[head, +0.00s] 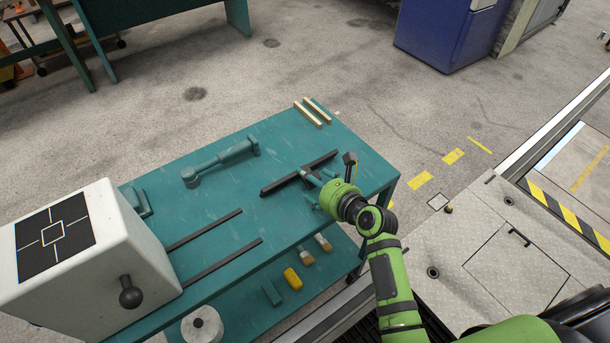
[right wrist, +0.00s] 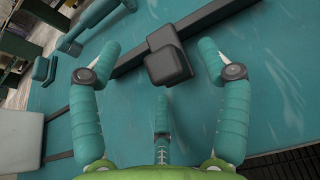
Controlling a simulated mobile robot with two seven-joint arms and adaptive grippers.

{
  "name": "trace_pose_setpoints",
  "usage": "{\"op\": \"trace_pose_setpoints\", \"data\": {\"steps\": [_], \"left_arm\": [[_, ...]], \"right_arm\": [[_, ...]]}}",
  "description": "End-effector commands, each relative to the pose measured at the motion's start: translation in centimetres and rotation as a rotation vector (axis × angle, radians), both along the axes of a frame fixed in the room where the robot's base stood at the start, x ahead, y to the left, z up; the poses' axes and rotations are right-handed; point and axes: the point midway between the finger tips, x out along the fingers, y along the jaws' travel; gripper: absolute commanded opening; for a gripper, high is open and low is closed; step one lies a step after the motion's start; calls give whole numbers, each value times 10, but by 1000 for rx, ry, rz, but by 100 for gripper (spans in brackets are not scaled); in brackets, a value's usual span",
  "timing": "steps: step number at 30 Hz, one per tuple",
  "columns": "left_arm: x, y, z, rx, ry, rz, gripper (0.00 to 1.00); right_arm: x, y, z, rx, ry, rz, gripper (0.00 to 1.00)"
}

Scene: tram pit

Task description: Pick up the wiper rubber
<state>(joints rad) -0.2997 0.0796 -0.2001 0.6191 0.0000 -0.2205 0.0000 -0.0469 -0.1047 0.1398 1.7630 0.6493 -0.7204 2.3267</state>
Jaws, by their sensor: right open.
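A long dark bar (head: 275,186) lies across the teal table top, under my right gripper (head: 312,177). It looks like the wiper rubber. In the right wrist view the bar (right wrist: 205,24) runs diagonally, with a dark block (right wrist: 168,64) at its middle. My right gripper (right wrist: 157,65) is open there, with the block between its two outer fingers and a third finger below. I see no finger closed on the bar or block; whether any touches is unclear. Two thinner dark strips (head: 205,229) (head: 222,260) lie further left. My left gripper is not in view.
A white box (head: 150,262) with a black marked panel stands at the table's left end. A teal hammer-like tool (head: 225,161) and wooden sticks (head: 308,114) lie on top. A yellow block (head: 292,278) and a white roll (head: 203,325) are on the lower shelf.

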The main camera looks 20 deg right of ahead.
Motion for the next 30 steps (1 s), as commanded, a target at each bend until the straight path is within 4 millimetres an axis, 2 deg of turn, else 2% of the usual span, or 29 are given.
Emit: {"op": "trace_pose_setpoints", "data": {"steps": [3,10,11,12,14,15,16,26,30], "left_arm": [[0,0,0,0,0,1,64],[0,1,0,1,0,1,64],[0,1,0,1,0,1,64],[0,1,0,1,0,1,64],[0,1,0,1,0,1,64],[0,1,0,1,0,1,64],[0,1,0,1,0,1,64],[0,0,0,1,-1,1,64],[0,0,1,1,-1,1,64]], "right_arm": [[8,2,-3,-1,1,0,76],[9,3,-4,-2,0,0,76],[9,3,-4,-2,0,0,72],[9,3,-4,-2,0,0,56],[9,3,-4,-2,0,0,32],[8,3,-4,-2,0,0,16],[8,3,-4,-2,0,0,12],[8,3,-4,-1,0,-1,12],[9,3,2,-1,-2,-1,12]]}}
